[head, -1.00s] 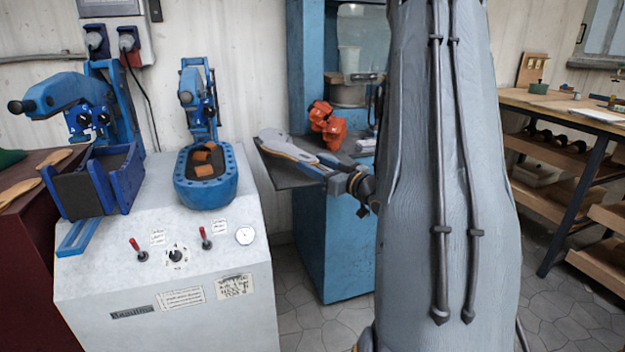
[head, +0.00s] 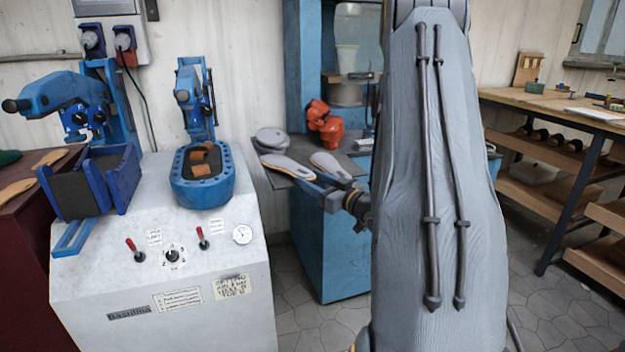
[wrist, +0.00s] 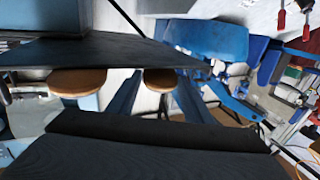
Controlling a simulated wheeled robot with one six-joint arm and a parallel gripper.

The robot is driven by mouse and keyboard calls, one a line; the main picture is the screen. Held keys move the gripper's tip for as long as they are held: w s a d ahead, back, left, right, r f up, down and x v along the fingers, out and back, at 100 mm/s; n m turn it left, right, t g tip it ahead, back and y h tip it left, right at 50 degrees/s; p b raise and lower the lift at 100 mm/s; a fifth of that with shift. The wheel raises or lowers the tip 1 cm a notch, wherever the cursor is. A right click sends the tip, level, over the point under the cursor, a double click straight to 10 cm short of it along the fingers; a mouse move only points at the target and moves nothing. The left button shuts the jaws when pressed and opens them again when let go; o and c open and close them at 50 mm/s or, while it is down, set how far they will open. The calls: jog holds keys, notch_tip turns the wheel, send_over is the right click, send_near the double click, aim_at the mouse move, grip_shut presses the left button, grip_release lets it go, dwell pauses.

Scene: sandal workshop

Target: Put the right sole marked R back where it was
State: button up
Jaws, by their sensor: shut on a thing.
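Two grey-topped soles lie side by side at a dark shelf (head: 288,183) on the blue machine in the head view: a left sole (head: 285,166) and a right sole (head: 328,164). My gripper (head: 318,184) is at their near ends, partly hidden by my arm. In the wrist view two cork-coloured rounded ends show beyond the shelf's edge. My gripper (wrist: 158,92) has its fingers on either side of one end (wrist: 160,78) and is shut on that sole. The other end (wrist: 77,82) is outside the fingers. I cannot read an R mark on either sole.
A grey rounded object (head: 271,138) sits behind the soles. An orange-red object (head: 326,124) stands at the back of the shelf. A pale console (head: 160,262) with red levers and blue presses is to the left. A wooden workbench (head: 555,105) is to the right.

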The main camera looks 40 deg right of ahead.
jog(key=o, duration=0.9)
jog(key=shift+c, duration=0.2)
jog(key=shift+r, duration=0.4)
jog(key=s+d, duration=0.2)
jog(key=s, duration=1)
jog(key=w+a+f+g+h, duration=0.2)
jog(key=w+f+g+h, duration=0.2)
jog(key=g, duration=0.2)
jog(key=s+a+r+m+g+y, duration=0.1)
jog(key=s+a+m+g, duration=0.3)
jog(key=s+a+g, duration=0.8)
jog(key=s+a, duration=0.8)
jog(key=a, duration=0.1)
jog(key=shift+a+r+y, duration=0.2)
jog(key=shift+a+y, duration=0.15)
jog(key=shift+y, duration=0.05)
jog(key=shift+s, duration=0.1)
